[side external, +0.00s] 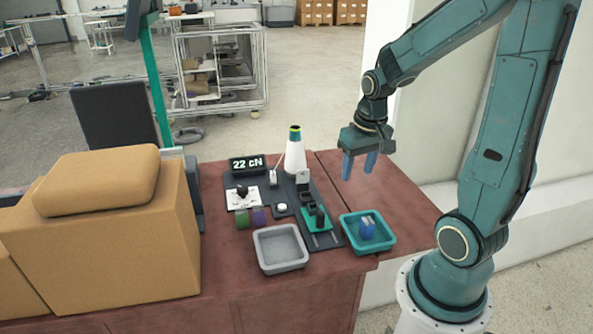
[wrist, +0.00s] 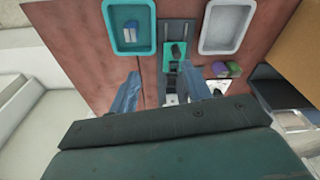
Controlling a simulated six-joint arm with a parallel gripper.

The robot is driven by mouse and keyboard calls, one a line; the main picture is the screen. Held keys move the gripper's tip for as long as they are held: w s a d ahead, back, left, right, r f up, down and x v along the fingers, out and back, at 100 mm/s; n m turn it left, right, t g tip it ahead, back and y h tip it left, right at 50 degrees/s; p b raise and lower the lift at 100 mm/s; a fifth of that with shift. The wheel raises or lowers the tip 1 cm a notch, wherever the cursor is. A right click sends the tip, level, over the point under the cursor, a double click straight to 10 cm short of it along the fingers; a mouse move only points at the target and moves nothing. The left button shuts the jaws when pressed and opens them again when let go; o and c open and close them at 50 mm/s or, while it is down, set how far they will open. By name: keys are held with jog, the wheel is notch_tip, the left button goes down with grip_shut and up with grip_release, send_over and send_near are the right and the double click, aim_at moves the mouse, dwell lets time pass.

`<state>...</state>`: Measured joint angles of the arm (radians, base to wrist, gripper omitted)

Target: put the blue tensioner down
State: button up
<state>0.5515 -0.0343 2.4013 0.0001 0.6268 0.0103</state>
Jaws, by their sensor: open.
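The blue tensioner (side external: 367,230) sits in the teal tray (side external: 388,247) at the right front of the red-brown table. In the wrist view the blue tensioner (wrist: 131,33) shows inside the teal tray (wrist: 113,42) at the top. My gripper (side external: 359,174) is open and empty. It hangs above the table, behind and above the tray, clear of the tensioner. In the wrist view the two fingers of my gripper (wrist: 160,86) stand wide apart with nothing between them.
A grey tray (side external: 270,267) stands left of the teal tray. A dark board (side external: 322,241) with a teal fixture (side external: 318,226) lies between them. A white cone (side external: 295,155) and a display reading 22 cN (side external: 247,163) stand behind. Orange-brown boxes (side external: 100,240) fill the left.

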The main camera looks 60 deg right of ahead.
jog(key=s+a+r+n+t, duration=0.2)
jog(key=s+a+r+n, duration=0.1)
jog(key=a+r, duration=0.3)
jog(key=s+a+r+n+t, duration=0.2)
jog(key=a+r, duration=0.3)
jog(key=a, duration=0.4)
jog(key=shift+s+r+n+y, duration=0.4)
jog(key=shift+s+n, duration=0.3)
jog(key=shift+s, duration=0.05)
